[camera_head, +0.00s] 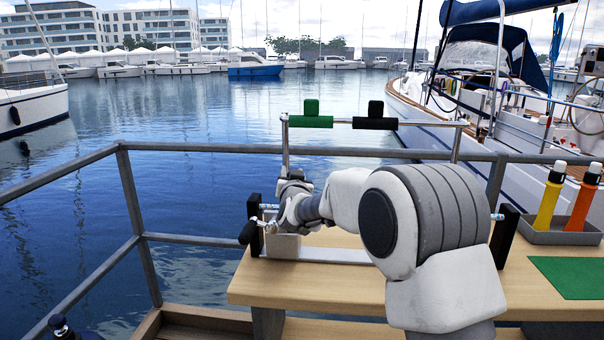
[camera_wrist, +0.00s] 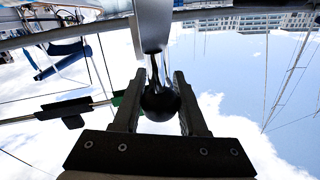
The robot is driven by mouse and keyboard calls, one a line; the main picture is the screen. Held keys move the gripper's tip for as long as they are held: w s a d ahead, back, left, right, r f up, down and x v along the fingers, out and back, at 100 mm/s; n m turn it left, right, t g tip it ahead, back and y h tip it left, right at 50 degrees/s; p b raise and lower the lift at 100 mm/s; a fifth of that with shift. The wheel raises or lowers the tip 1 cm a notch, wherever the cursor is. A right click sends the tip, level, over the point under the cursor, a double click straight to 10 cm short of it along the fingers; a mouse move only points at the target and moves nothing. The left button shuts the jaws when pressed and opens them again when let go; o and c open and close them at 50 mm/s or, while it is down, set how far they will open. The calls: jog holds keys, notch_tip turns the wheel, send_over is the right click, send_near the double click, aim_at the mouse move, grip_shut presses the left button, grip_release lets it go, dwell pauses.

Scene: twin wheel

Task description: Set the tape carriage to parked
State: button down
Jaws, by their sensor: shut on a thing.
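My gripper (camera_wrist: 158,88) is shut on a round black knob (camera_wrist: 160,106) on a thin stem, in the wrist view. In the head view my arm reaches to the far left end of the rail frame on the bench. A light grey block (camera_head: 284,246), perhaps part of the tape carriage, sits there beside the left black end block (camera_head: 255,222). My wrist and arm hide much of the carriage and the rails. A green marker (camera_head: 310,121) and a black marker (camera_head: 375,123) sit on the raised crossbar, left and right of its middle.
The wooden bench (camera_head: 300,290) carries the frame, with a right black end block (camera_head: 504,237). A grey tray (camera_head: 535,237) holds a yellow bottle (camera_head: 549,197) and an orange bottle (camera_head: 583,200). A green mat (camera_head: 575,276) lies right. A grey railing (camera_head: 132,190) borders the water.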

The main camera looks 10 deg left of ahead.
jog(key=shift+s+a+r, duration=0.1)
jog(key=shift+a, duration=0.3)
jog(key=shift+c, duration=2.3)
grip_release()
jog(key=shift+a, duration=0.1)
jog(key=shift+d, duration=0.2)
jog(key=shift+s+d, duration=0.1)
jog(key=shift+s, duration=0.3)
jog(key=s+d+p, duration=0.1)
jog(key=s+d, duration=0.2)
jog(key=s, duration=1.3)
jog(key=shift+s, duration=0.1)
